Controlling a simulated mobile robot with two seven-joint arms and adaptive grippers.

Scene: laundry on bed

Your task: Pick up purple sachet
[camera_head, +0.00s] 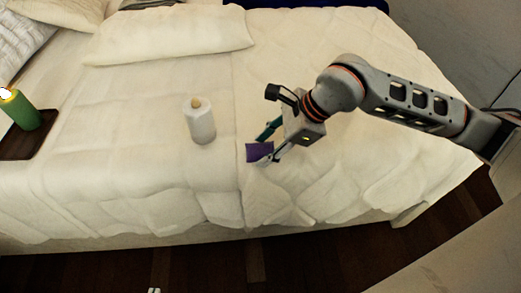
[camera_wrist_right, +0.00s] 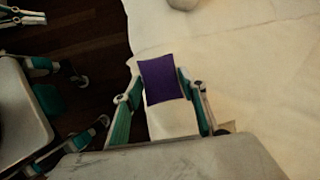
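The purple sachet (camera_head: 259,152) lies near the front edge of the white bed. It also shows in the right wrist view (camera_wrist_right: 163,80), as a dark purple rectangle. My right gripper (camera_head: 261,150) reaches down over it from the right. In the right wrist view its fingers (camera_wrist_right: 160,77) are spread, one on each side of the sachet. Whether the fingertips touch its edges is unclear. Of my left gripper, only what seem to be small pale tips (camera_head: 154,290) show at the bottom edge of the head view.
A green lit candle (camera_head: 20,110) stands on a dark board (camera_head: 28,142) at far left. A white pillow (camera_head: 170,38) lies at the back. Dark floor (camera_head: 200,265) lies in front.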

